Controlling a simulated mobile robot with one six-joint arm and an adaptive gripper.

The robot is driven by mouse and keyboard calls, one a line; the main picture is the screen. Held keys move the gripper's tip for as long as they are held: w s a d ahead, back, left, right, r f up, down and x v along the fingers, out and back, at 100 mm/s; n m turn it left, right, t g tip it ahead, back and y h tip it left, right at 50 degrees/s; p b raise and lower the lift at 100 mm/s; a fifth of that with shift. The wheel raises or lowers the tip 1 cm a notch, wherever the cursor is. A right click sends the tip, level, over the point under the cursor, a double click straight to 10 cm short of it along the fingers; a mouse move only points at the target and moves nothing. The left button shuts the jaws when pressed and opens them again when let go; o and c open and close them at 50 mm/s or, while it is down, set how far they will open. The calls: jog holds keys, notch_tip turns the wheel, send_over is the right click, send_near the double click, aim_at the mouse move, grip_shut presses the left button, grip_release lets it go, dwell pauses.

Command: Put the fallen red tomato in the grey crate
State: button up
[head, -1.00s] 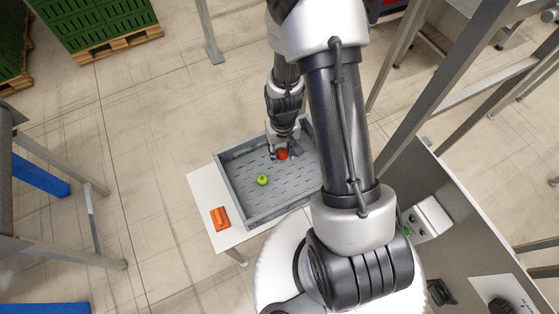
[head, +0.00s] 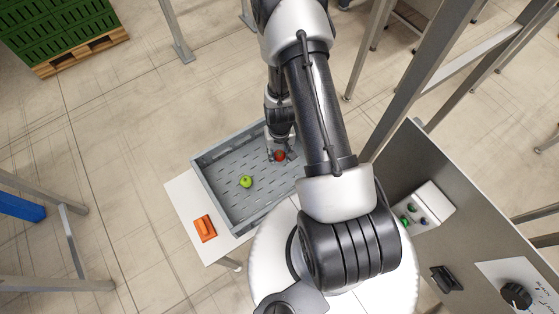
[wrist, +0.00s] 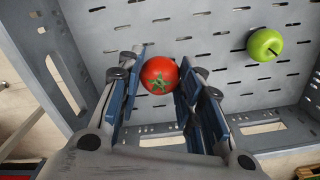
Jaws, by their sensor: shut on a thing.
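The red tomato (head: 280,156) is held between the fingers of my gripper (head: 279,158), over the inside of the grey crate (head: 222,170) near its right part. In the wrist view the tomato (wrist: 160,75) shows its green stem end, with a blue-padded finger of my gripper (wrist: 162,72) on each side. The slotted grey crate floor (wrist: 215,45) lies behind it. I cannot tell whether the tomato touches the floor. My arm hides part of the crate's right side.
A green apple (head: 246,182) lies inside the crate, left of the tomato. An orange object (head: 205,228) sits on the white table (head: 183,200) outside the crate's left wall. A control panel (head: 425,205) and metal posts stand to the right. Green crates (head: 60,30) are far back left.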

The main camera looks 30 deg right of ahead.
aim_at(279, 159)
jog(key=shift+f+b, duration=1.75)
jog(key=shift+f, duration=0.35)
jog(key=shift+f, duration=0.15)
jog(key=o, duration=0.9)
jog(key=shift+o, duration=0.2)
